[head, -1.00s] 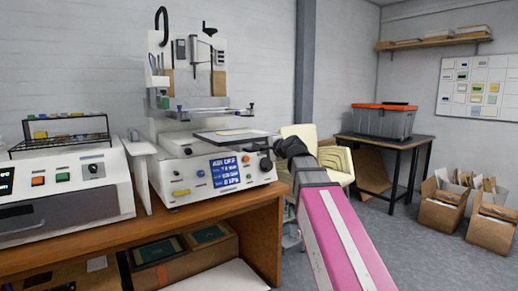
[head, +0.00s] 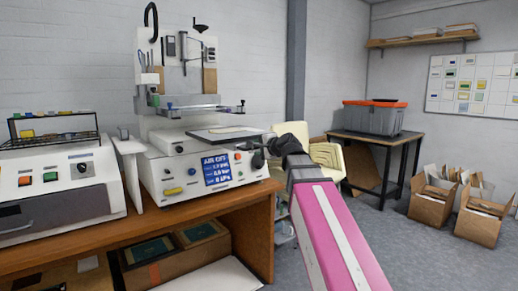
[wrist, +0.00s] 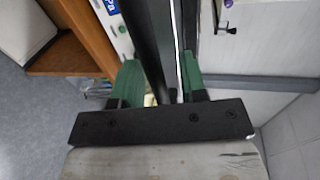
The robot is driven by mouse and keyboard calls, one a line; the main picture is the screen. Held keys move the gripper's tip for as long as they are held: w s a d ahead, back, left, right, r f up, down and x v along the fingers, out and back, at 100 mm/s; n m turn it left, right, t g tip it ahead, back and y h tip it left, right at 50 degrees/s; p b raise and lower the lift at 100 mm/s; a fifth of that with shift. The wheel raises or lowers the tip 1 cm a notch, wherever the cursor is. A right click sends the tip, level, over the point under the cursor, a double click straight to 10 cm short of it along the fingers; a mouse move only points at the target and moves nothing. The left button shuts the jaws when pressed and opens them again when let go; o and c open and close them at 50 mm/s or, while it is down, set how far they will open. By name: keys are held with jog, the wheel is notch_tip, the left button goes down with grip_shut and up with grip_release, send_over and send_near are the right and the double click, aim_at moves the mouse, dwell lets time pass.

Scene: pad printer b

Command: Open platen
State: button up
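The pad printer (head: 150,172) stands on the wooden bench, with its blue display facing me. Its platen (head: 200,135) is a dark flat plate with a pale piece on top, level in front of the print head. My gripper (head: 258,152) is at the platen's right front corner, beside the printer's front panel. In the wrist view, the green fingers (wrist: 160,90) stand apart with a dark bar-like edge (wrist: 150,45) running between them. Light gaps show beside this edge, so the fingers look open around it. Whether a finger touches it, I cannot tell.
A second white machine (head: 112,187) stands left on the bench (head: 240,205). Boxes sit on the shelf below. Right of my arm are a cream chair (head: 328,158), a table with a grey bin (head: 372,120) and cardboard boxes (head: 432,205). Floor between them is free.

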jog(key=v, duration=1)
jog(key=shift+s+d, duration=0.2)
jog(key=shift+s, duration=0.15)
notch_tip(320, 180, down, 28)
jog(key=d+n+g+h, duration=0.2)
jog(key=n+g+h, duration=0.2)
jog(key=n+g, duration=0.15)
jog(key=s+d+f+n+g+h, duration=0.2)
jog(key=s+f, duration=0.3)
jog(key=f, duration=0.7)
jog(key=s+d+f+n+g+h, duration=0.2)
jog(key=s+f+g, duration=0.3)
jog(key=f, duration=0.8)
jog(key=shift+s+d+f+n+h, duration=0.25)
jog(key=shift+s+d+n+h, duration=0.15)
jog(key=shift+s+d+n, duration=0.4)
